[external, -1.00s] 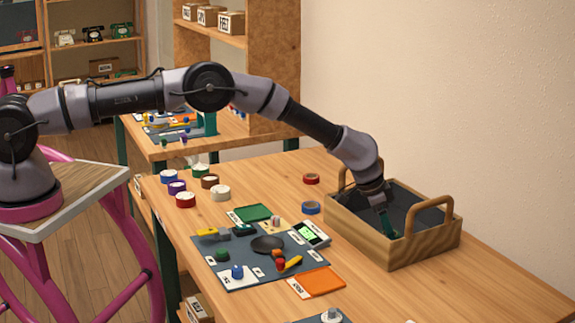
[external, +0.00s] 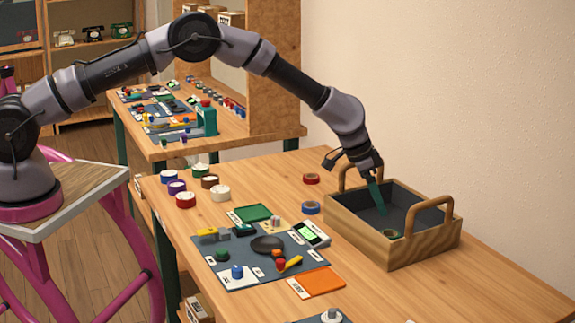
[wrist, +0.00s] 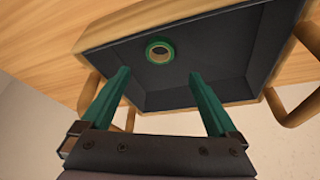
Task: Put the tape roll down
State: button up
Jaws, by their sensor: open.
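A green tape roll (wrist: 160,51) lies flat on the dark floor of the wooden tray, close to one wall in the wrist view. In the external view the roll (external: 390,233) is at the tray's front inner corner, partly cut off by the wall. The wooden tray (external: 357,232) has a dark lining and two raised handles. My gripper (wrist: 162,78) has two green fingers spread wide with nothing between them. In the external view my gripper (external: 380,212) is above the back part of the tray, apart from the roll.
A blue tape roll (external: 310,208) and a red one (external: 311,179) lie left of the tray. Several more rolls stand at the table's back left. A grey mat (external: 240,274) with phone parts lies in front. The tray handles (external: 433,208) stick up near my gripper.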

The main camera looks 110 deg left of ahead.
jog(key=s+d+r+m, duration=0.1)
jog(key=d+r, duration=0.5)
jog(key=r, duration=0.4)
jog(key=s+d+r+m, duration=0.1)
jog(key=d+r, duration=0.6)
jog(key=r, duration=0.4)
jog(key=s+d+r+m+t, duration=0.1)
jog(key=s+d+r+m, duration=0.2)
jog(key=s+d+r, duration=0.95)
jog(key=s+d+r+m, duration=0.1)
jog(key=s+d+r, duration=0.35)
jog(key=s, duration=0.35)
jog(key=s+d+r+m, duration=0.1)
jog(key=s+d+r, duration=0.3)
jog(key=s+d, duration=0.25)
jog(key=s+d+f+t, duration=0.1)
jog(key=s+d, duration=0.1)
jog(key=s, duration=0.6)
jog(key=s+d+f+m+t, duration=0.1)
jog(key=s+d+f, duration=0.1)
jog(key=s, duration=0.6)
jog(key=shift+s+m, duration=0.15)
jog(key=shift+m, duration=0.15)
